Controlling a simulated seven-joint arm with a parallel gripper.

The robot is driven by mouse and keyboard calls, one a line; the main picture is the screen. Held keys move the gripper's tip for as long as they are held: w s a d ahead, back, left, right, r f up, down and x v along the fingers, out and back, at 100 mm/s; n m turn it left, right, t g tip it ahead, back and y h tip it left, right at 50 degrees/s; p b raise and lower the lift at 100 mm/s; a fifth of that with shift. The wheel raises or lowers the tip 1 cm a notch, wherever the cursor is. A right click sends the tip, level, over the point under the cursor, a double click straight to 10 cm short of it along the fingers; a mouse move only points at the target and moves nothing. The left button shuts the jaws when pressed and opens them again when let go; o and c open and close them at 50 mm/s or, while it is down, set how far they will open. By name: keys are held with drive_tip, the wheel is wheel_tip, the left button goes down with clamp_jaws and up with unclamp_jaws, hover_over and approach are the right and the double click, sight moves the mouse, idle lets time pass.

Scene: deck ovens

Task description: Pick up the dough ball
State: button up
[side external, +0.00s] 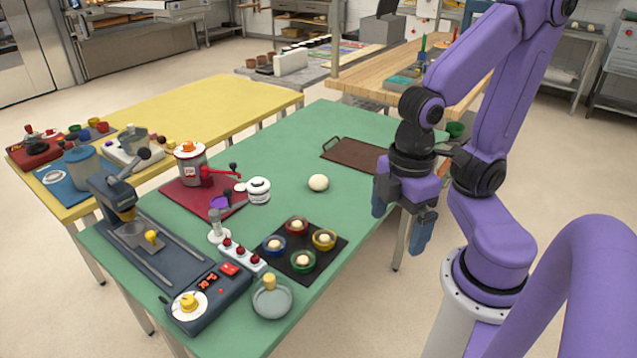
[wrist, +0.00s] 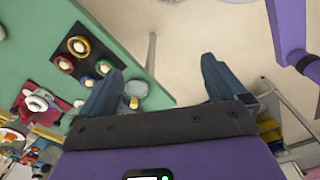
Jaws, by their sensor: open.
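The dough ball (side external: 318,183) is a smooth, cream-white ball. It sits alone on the green table (side external: 290,140), between the brown tray and the black mat in the side external view. In the wrist view a small pale round spot at the left, on the green top, looks like it (wrist: 27,57). My gripper (side external: 402,222) is to the right of the ball, past the table's right edge, and clearly apart from it. Its blue fingers are spread wide with nothing between them; in the wrist view the open gripper (wrist: 160,76) faces the floor beside the table.
A black mat (side external: 335,246) holds several coloured bowls with pale balls in them. A glass flask (side external: 272,298) stands at the near corner. A brown tray (side external: 352,154) lies behind the dough ball. The green top right around the ball is clear.

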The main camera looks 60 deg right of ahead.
drive_tip(key=w+f+m+g+y, duration=0.1)
drive_tip(key=w+m+g, duration=0.2)
drive_tip(key=w+m, duration=0.9)
drive_tip(key=w+d+f+m+y, duration=0.3)
drive_tip(key=w+d+m+y, duration=0.2)
drive_tip(key=w+d+m, duration=0.55)
drive_tip(key=w+d+f+m+t+y, duration=0.2)
drive_tip(key=w+d+m, duration=0.1)
drive_tip(key=d+m, duration=0.25)
drive_tip(key=w+d+f+m+t+y, duration=0.1)
drive_tip(key=w+d+f+m+t, duration=0.1)
drive_tip(key=w+d+m, duration=0.35)
drive_tip(key=s+d+f+m+t, duration=0.3)
drive_tip(key=d+m+t, duration=0.1)
drive_tip(key=d, duration=0.6)
drive_tip(key=s+d+f+m+t, duration=0.2)
drive_tip(key=d+f+m+t, duration=0.15)
drive_tip(key=d, duration=0.65)
drive_tip(key=m, duration=0.1)
approach(323, 175)
drive_tip(key=shift+g, duration=0.35)
drive_tip(key=x, duration=0.4)
drive_tip(key=shift+w+d+f, duration=0.15)
drive_tip(key=shift+w+f, duration=0.1)
drive_tip(key=shift+w, duration=0.35)
drive_tip(key=shift+a+x, duration=0.25)
drive_tip(key=shift+x, duration=2.35)
drive_tip(key=shift+s+r, duration=0.1)
drive_tip(key=shift+r, duration=0.1)
